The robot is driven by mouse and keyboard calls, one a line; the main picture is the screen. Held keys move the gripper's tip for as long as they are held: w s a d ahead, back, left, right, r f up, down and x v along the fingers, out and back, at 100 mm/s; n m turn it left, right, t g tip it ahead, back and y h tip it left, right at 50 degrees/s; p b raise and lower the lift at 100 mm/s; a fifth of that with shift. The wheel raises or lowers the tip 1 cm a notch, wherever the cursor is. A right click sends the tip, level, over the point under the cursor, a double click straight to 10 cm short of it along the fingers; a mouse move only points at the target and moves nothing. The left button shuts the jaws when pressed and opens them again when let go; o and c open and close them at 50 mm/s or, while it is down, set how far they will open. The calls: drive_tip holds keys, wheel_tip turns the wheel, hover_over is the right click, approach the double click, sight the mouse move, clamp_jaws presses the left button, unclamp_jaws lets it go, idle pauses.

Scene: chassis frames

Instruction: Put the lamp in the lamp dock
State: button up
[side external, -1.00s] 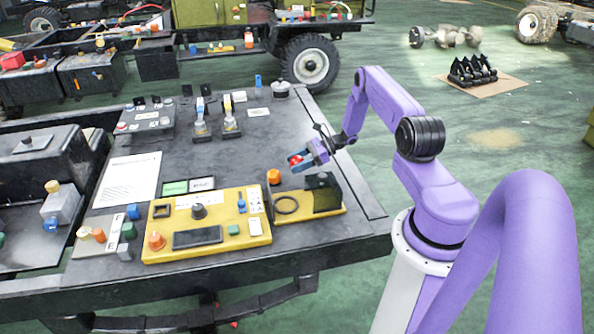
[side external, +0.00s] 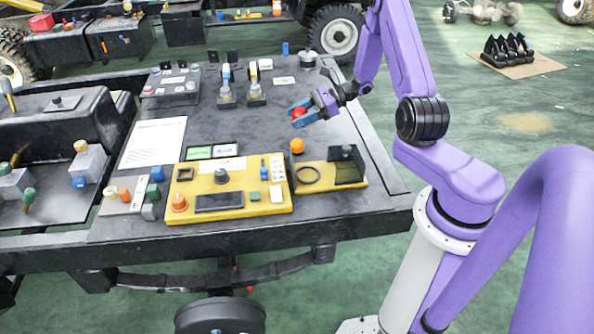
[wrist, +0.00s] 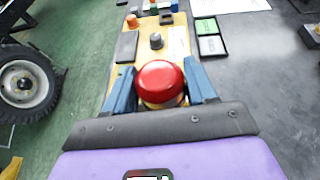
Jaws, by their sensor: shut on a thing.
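A red round-topped lamp (side external: 299,113) is held between the blue fingers of my gripper (side external: 296,115), above the dark table. In the wrist view the red lamp (wrist: 161,80) sits between both fingers, with a yellowish part below its cap. A yellow plate (side external: 328,183) at the table's right carries a dark ring (side external: 307,175) and a dark see-through guard (side external: 347,168). The ring looks like the lamp dock, but no label confirms it. The lamp is apart from the ring, farther back over the table.
An orange knob (side external: 297,146) stands behind the ring, close below my gripper. A yellow control panel (side external: 240,203) lies left of the plate. Levers (side external: 256,88) and a small pot (side external: 306,60) stand farther back. The table right of my gripper is mostly clear.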

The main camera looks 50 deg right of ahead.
drive_tip(key=s+a+r, duration=0.3)
drive_tip(key=a, duration=0.4)
drive_tip(key=s+a+r, duration=0.3)
drive_tip(key=a+r, duration=0.1)
drive_tip(key=a, duration=0.4)
drive_tip(key=w+d+f, duration=0.2)
drive_tip(key=d, duration=0.3)
drive_tip(key=w+d+f, duration=0.2)
drive_tip(key=d+f, duration=0.1)
drive_tip(key=d, duration=0.2)
drive_tip(key=w+d+f, duration=0.2)
drive_tip(key=d, duration=0.3)
drive_tip(key=shift+d+f, duration=0.15)
drive_tip(key=shift+d, duration=0.1)
hover_over(320, 149)
wheel_tip(320, 149, down, 8)
drive_tip(key=shift+m+t+h, duration=0.3)
drive_tip(key=shift+m, duration=0.1)
drive_tip(key=shift+a, duration=0.1)
drive_tip(key=shift+s+f, duration=0.1)
drive_tip(key=shift+f, duration=4.6)
drive_tip(key=shift+f, duration=0.2)
drive_tip(key=o, duration=1.1)
drive_tip(key=shift+c, duration=0.2)
